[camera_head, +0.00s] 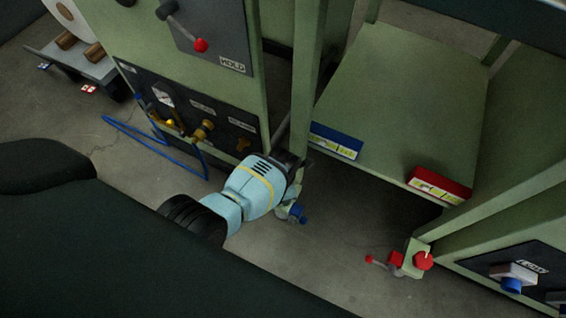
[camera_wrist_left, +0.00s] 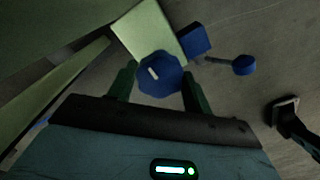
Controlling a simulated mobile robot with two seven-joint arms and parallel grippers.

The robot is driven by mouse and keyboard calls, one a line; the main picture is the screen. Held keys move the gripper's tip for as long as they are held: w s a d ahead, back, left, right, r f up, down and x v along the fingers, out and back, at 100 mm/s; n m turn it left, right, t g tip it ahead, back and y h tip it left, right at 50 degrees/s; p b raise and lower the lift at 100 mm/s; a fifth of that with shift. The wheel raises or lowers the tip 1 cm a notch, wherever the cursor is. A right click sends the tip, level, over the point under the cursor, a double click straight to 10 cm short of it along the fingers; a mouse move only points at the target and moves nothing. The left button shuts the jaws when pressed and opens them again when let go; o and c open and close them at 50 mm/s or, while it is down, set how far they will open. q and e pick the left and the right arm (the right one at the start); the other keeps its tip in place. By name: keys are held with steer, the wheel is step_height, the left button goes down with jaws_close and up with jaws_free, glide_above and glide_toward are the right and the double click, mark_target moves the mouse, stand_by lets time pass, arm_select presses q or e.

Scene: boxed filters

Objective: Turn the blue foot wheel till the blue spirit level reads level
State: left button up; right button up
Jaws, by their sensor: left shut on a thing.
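The blue foot wheel (camera_wrist_left: 160,75) sits between the two dark fingers of my left gripper (camera_wrist_left: 160,92), at the end of a pale green foot block (camera_wrist_left: 150,33). It has a short white mark on its face. In the head view my light blue left wrist reaches down to this foot, and my left gripper (camera_head: 288,200) largely hides the wheel. The blue spirit level (camera_head: 336,141) lies at the left front corner of the green plate, with a yellow-green vial strip. Its bubble is too small to read surely. My right gripper is not in view.
A blue lever with a round knob (camera_wrist_left: 244,65) stands beside the wheel. The red spirit level (camera_head: 440,185) is at the plate's right front corner. A red foot wheel (camera_head: 424,261) and red lever (camera_head: 375,261) are at right. A blue hose (camera_head: 155,142) loops at left.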

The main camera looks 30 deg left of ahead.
arm_select(q)
steer(key=shift+c, duration=0.4)
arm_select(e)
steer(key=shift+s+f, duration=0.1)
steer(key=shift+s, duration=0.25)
arm_select(q)
steer(key=shift+m, duration=0.4)
steer(key=m, duration=0.4)
steer(key=shift+m, duration=0.4)
steer(key=m, duration=0.3)
steer(key=shift+m, duration=0.3)
steer(key=m, duration=0.3)
steer(key=shift+m, duration=0.3)
steer(key=m, duration=0.2)
steer(key=shift+m, duration=2.4)
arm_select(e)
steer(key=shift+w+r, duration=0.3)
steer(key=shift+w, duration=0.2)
arm_select(q)
steer(key=shift+p, duration=0.3)
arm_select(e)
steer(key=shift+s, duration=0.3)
